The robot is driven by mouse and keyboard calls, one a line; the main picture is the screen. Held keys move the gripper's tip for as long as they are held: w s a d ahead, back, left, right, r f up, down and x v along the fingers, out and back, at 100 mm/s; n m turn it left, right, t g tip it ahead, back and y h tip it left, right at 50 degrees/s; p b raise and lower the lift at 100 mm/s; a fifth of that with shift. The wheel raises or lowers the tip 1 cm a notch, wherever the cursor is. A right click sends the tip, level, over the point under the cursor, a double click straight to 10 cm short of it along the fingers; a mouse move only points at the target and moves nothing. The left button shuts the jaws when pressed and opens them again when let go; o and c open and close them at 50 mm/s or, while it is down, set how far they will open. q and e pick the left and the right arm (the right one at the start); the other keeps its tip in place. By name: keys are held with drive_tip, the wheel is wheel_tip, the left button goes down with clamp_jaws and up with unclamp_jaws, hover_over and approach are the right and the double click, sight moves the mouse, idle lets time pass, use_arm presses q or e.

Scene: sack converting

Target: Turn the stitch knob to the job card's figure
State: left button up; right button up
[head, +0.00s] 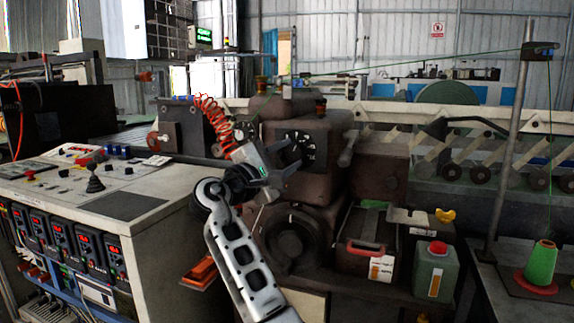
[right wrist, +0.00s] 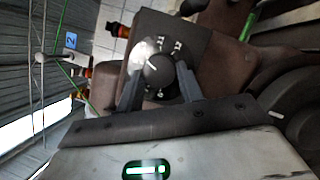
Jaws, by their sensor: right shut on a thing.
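The stitch knob (right wrist: 158,72) is a round black knob with a white pointer line, on a dark dial plate of the brown machine head. In the right wrist view its line points to the upper left; the white figures around it are too small to read surely. My right gripper (head: 289,160) reaches the dial plate (head: 304,146) from the left in the head view. In the right wrist view its two grey fingers stand on either side of the knob, shut on it. I cannot pick out the job card surely. My left gripper is not in view.
A control console (head: 150,210) with a joystick stands at the left. A red coiled hose (head: 212,118) hangs just behind my right wrist. Below the dial are a large round wheel (head: 291,240), a red-handled box (head: 366,250) and a green canister (head: 435,270). A green thread cone (head: 540,264) stands at right.

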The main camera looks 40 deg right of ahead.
drive_tip(key=m, duration=0.2)
drive_tip(key=m+g+y, duration=0.1)
drive_tip(key=m, duration=0.1)
drive_tip(key=shift+w+a+r+m+y, duration=0.1)
drive_tip(key=shift+r+m+y, duration=0.1)
drive_tip(key=shift+m+y, duration=0.15)
drive_tip(key=m, duration=0.1)
drive_tip(key=m+y, duration=0.1)
drive_tip(key=m, duration=0.2)
drive_tip(key=shift+r+y, duration=0.25)
drive_tip(key=shift+m, duration=0.35)
drive_tip(key=o, duration=1)
drive_tip(key=a, duration=0.5)
drive_tip(key=s+a+r, duration=0.1)
drive_tip(key=a, duration=0.4)
drive_tip(key=a+r, duration=0.1)
drive_tip(key=a, duration=0.4)
drive_tip(key=shift+s+a+b, duration=0.35)
drive_tip(key=shift+s+b, duration=0.05)
